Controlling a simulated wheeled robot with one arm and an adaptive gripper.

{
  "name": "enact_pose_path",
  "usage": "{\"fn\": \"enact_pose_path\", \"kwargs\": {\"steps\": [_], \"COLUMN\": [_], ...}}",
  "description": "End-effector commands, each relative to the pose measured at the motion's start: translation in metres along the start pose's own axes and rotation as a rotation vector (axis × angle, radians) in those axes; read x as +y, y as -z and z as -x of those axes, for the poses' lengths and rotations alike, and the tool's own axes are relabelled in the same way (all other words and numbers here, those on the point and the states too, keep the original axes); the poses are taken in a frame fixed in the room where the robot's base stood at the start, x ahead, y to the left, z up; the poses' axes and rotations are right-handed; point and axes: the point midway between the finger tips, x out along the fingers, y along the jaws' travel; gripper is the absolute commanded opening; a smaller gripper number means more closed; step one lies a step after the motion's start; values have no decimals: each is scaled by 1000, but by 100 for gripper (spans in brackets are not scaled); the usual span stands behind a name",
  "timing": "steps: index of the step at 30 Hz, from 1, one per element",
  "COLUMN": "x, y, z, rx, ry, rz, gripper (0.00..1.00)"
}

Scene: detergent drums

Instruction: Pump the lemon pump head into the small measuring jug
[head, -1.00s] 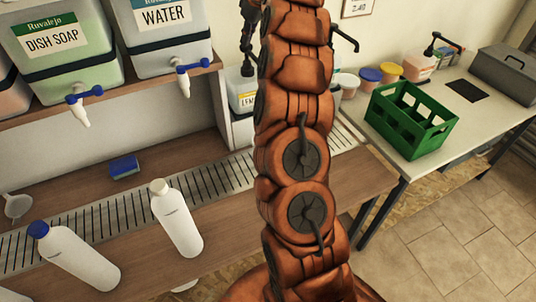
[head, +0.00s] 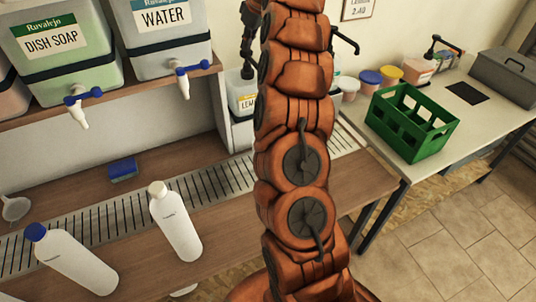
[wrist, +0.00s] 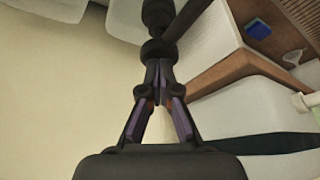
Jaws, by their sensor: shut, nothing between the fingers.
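The lemon drum (head: 240,97), pale with a partly covered "LEM" label, stands behind my orange arm in the head view. A black spout (head: 345,41) sticks out to the right of my arm. In the wrist view my gripper (wrist: 158,66) is shut, with its fingertips together at a black pump head (wrist: 156,48). The tips look close to or touching it; I cannot tell which. A black stem runs up from it. In the head view my arm hides most of the gripper and pump. I cannot make out the small measuring jug.
Dish soap (head: 62,50) and water (head: 166,35) drums with taps stand on the upper shelf. Two white bottles (head: 75,262) (head: 176,222) and a blue sponge (head: 122,169) are on the lower bench. A green crate (head: 411,124) is on the right table.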

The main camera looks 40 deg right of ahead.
Motion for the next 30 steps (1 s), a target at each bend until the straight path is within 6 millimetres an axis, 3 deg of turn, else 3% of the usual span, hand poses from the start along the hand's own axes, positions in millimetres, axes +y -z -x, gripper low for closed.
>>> {"fn": "enact_pose_path", "kwargs": {"steps": [16,30], "x": [0,0], "y": [17,17], "z": [39,40], "rx": [1,1], "ry": [-2,-1], "rz": [0,0], "gripper": [0,0]}}
